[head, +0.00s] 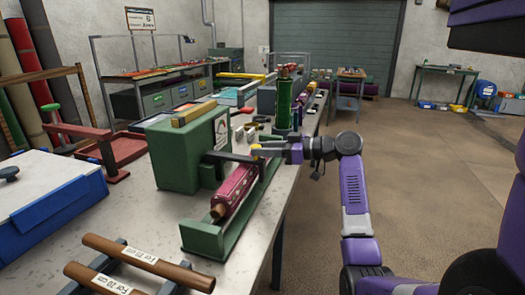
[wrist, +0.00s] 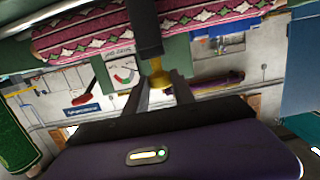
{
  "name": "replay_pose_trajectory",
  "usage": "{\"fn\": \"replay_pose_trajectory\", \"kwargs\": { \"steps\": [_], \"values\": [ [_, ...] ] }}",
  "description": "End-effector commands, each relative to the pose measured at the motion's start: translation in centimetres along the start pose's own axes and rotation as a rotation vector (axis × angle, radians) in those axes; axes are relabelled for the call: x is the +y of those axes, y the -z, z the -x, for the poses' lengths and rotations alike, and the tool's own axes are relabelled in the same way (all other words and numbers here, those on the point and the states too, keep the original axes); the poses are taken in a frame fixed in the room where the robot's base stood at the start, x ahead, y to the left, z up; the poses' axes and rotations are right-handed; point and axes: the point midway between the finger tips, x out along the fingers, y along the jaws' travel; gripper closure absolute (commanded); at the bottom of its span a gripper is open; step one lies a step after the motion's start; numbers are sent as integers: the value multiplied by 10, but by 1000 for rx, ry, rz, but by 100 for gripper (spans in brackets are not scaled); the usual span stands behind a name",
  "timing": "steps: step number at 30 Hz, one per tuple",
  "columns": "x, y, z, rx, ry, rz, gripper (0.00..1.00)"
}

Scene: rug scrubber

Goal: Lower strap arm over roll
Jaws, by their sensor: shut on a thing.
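The pink patterned rug roll (head: 234,188) lies in a green cradle machine (head: 228,232) on the bench. It also spans the top of the wrist view (wrist: 200,22). The dark strap arm (head: 228,157) reaches from the green housing across the far part of the roll. In the wrist view the strap arm (wrist: 146,28) crosses in front of the roll and ends in a brass knob (wrist: 159,76). My gripper (head: 258,151) is shut on this knob, with a finger on each side of it (wrist: 160,92). I cannot tell whether the strap arm touches the roll.
The green box housing (head: 180,155) stands left of the roll. A green cylinder (head: 284,105) stands on the bench behind my gripper. Brown rolls with labels (head: 135,262) lie at the near bench edge, and a blue bin (head: 60,215) is at left. The floor at right is open.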

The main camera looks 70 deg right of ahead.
Motion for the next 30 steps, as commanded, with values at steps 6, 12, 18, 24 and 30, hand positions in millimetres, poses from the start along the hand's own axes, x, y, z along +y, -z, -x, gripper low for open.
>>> {"fn": "replay_pose_trajectory", "kwargs": {
  "steps": [6, 12, 18, 24, 30],
  "values": [
    [0, -3, 1, -4, -1, -5, 58],
    [0, -2, 0, -3, 0, -4, 49],
    [0, -2, 3, -3, 0, -3, 49],
    [1, -2, 28, -2, -3, -3, 49],
    [1, -2, 60, -3, -3, -4, 49]
  ]
}}
